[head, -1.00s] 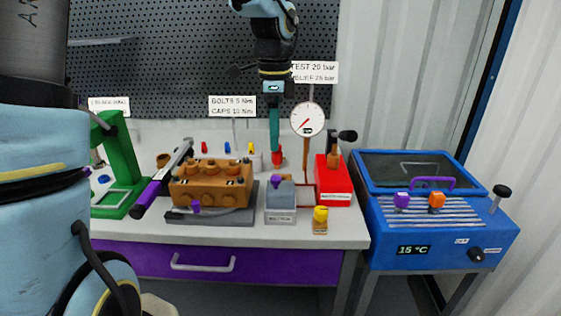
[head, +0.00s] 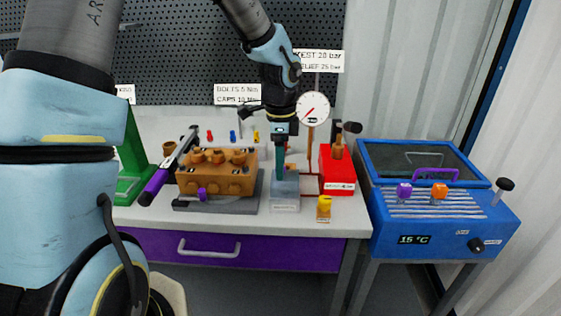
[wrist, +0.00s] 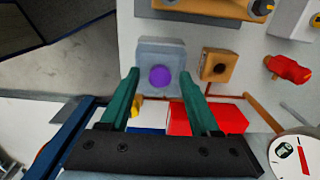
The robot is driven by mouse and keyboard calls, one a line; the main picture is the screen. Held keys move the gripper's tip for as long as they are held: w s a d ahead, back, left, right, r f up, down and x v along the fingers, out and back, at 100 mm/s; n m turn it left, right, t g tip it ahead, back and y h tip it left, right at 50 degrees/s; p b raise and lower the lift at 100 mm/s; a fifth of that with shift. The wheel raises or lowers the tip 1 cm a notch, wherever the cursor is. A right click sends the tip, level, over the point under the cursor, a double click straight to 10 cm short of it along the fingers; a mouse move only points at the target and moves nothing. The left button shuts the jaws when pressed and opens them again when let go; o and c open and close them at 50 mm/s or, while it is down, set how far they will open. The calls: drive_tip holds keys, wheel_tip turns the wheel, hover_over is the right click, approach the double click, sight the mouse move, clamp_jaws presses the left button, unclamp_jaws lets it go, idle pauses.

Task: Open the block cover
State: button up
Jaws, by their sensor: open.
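A grey box (head: 286,192) stands on the bench just right of the brown pump block (head: 222,172). Its label is too small to read. In the wrist view the grey box (wrist: 148,52) has a round purple knob (wrist: 160,76) on its top; in the head view my fingers hide this knob. My gripper (head: 280,174) points down over the box with teal fingers. In the wrist view my gripper (wrist: 160,74) is open, with the purple knob seen between its fingertips. I cannot tell how far above the knob the tips are. The box's top looks shut.
A red box (head: 337,172) and a pressure gauge (head: 313,106) stand close on the right. A torque wrench (head: 168,170) leans left of the pump block. A blue cooling unit (head: 430,215) stands further right.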

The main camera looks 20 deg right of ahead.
clamp_jaws()
idle(0.4)
idle(0.9)
